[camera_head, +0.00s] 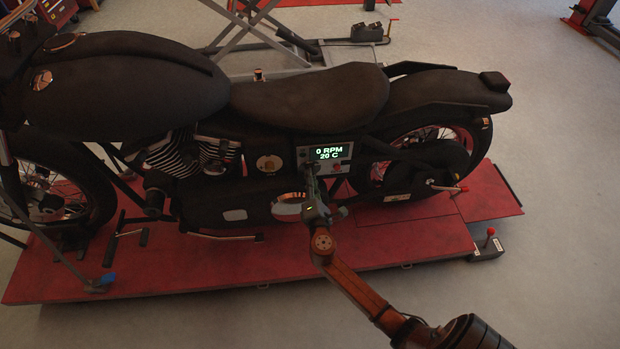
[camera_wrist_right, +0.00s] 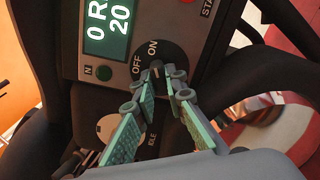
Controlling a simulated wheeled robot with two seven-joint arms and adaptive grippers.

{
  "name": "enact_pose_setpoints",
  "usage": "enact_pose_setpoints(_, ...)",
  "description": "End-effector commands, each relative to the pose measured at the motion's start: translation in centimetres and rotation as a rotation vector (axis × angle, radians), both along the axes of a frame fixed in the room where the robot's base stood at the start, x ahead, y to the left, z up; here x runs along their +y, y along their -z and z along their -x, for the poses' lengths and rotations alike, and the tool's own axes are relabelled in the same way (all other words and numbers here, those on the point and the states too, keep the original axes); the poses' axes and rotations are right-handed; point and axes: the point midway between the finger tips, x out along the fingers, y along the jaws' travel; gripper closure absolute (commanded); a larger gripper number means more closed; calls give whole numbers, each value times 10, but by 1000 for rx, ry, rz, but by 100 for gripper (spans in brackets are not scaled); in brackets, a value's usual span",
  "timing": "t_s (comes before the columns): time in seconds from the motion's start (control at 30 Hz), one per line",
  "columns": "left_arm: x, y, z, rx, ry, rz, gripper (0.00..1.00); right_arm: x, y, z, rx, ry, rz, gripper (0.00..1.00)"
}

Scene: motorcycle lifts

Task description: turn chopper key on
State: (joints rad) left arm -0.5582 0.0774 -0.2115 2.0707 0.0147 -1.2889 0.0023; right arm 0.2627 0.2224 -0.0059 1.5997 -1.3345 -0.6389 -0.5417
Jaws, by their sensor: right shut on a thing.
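The black chopper (camera_head: 310,95) stands on a red lift. Its side panel (camera_head: 345,165) carries a lit green display (camera_head: 328,152) reading 0 RPM and 20 C, also in the right wrist view (camera_wrist_right: 107,27). Below the display, the round black key switch (camera_wrist_right: 150,55) bears the words OFF and ON. My right gripper (camera_head: 312,172) reaches the panel's lower left. In the wrist view its fingertips (camera_wrist_right: 168,74) are closed on the key at the switch; the fingers hide most of the key, and I cannot tell its exact setting. My left gripper is not in view.
A red button sits at the wrist view's top edge. The red lift platform (camera_head: 420,240) spreads below the bike; grey floor is clear in front.

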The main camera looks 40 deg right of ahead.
Motion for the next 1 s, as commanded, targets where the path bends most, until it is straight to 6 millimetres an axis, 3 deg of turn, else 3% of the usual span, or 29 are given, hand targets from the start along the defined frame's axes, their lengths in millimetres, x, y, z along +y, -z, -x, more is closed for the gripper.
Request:
enact_pose_setpoints(0.33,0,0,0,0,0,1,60,0,1,0,-1,0,-5,100)
enact_pose_setpoints(0.37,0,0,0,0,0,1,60,0,1,0,-1,0,-5,87)
enact_pose_setpoints(0.6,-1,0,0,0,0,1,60,0,1,0,0,0,-3,71)
enact_pose_setpoints(1.0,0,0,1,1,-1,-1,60,6,1,10,0,-1,-4,71)
